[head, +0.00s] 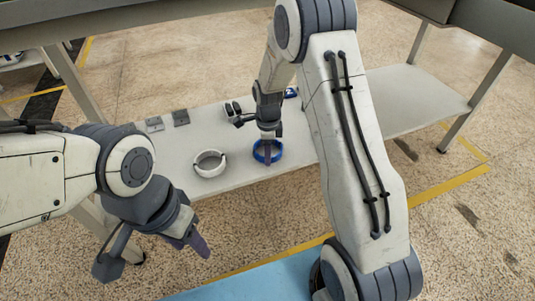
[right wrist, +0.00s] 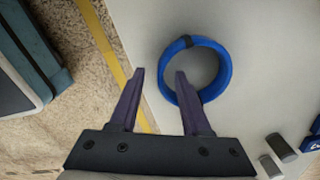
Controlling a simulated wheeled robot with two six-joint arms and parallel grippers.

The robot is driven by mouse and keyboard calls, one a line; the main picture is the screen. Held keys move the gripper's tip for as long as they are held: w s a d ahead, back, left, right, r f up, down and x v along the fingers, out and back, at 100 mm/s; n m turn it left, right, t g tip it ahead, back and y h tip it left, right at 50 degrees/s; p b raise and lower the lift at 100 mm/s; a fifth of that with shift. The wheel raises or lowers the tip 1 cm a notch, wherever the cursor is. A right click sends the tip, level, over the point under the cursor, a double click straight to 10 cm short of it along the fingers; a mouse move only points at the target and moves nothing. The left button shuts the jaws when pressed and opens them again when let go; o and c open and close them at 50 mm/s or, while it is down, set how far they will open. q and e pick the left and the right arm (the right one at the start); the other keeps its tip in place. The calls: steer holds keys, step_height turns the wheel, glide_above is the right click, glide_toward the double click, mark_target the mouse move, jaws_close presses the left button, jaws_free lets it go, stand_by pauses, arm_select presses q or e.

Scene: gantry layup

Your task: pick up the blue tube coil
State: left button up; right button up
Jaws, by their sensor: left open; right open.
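The blue tube coil (head: 280,152) lies flat on a pale grey shelf under a raised frame. It also shows in the right wrist view (right wrist: 225,72), with a dark band at its upper left. My right gripper (head: 267,158) is open and over the coil. In the right wrist view its fingers (right wrist: 160,74) lie on either side of the coil's left rim, one over the hole and one outside. The gap in height is hard to tell. My left gripper (head: 198,243) is at the lower left, away from the coil; its jaw opening is hard to see.
A white coil (head: 210,174) lies left of the blue one. Two grey blocks (head: 154,124) (head: 181,118) sit farther left. Small dark cylinders (head: 232,108) and a blue-and-white item (head: 291,93) are behind. The shelf (head: 415,95) is clear at the right.

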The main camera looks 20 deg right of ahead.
step_height(320, 180, down, 2)
steer(key=shift+f+b, duration=0.1)
steer(key=shift+b, duration=0.2)
jaws_close()
